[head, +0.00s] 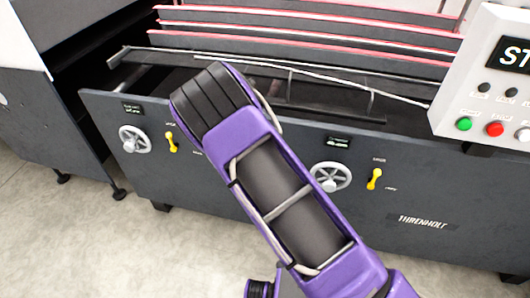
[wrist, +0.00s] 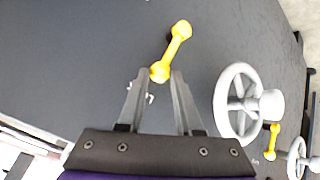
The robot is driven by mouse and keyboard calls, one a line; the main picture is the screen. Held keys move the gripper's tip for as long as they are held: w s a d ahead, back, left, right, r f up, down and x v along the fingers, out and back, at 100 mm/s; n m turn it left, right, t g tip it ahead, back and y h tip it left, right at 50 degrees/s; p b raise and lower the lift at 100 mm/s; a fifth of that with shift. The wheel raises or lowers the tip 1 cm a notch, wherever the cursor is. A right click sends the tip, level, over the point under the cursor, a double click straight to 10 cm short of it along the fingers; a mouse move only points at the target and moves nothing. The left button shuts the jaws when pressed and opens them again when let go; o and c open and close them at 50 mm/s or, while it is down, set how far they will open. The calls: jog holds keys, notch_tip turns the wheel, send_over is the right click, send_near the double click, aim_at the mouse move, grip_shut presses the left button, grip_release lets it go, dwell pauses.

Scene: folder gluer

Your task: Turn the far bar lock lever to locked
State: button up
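Two yellow lock levers show on the dark machine front in the head view, a left one (head: 172,143) and a right one (head: 374,179). Their labels are too small to read, and I cannot tell which is the far bar's. In the wrist view a yellow lever (wrist: 171,50) lies just beyond my gripper (wrist: 158,76). By its neighbours it looks like the right one of the head view. The fingers are spread and empty, one either side of the lever's lower end in the picture. Touch cannot be told. My arm hides the gripper in the head view.
A grey handwheel (wrist: 238,103) stands right of the near lever, with the other lever (wrist: 272,141) and wheel (wrist: 297,158) beyond. The head view shows these wheels at right (head: 330,178) and left (head: 135,139). A control box (head: 487,85) hangs at upper right.

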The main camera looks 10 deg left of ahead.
jog(key=o, duration=0.4)
jog(key=p+v, duration=0.3)
jog(key=v, duration=1.4)
jog(key=shift+s+r, duration=0.15)
